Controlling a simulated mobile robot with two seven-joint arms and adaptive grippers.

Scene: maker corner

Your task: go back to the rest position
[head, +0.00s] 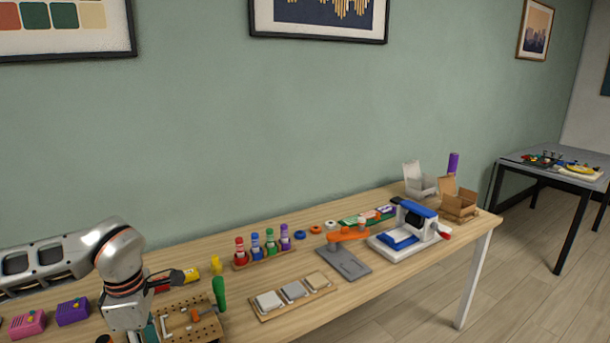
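My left arm (122,262) comes in from the left over the near left part of the wooden workbench (300,311). Its wrist bends down towards the bottom edge of the head view, beside a pegboard with tools (207,330). The fingers of my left gripper do not show; they lie beyond or behind what this view gives. My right arm and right gripper are not in view.
Pink (27,324) and purple (73,311) boxes stand left of my wrist. A bottle rack (264,259), a tray of square blocks (292,310), a grey plate (344,264), a blue-and-white machine (408,240) and an open cardboard box (459,206) stand rightward.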

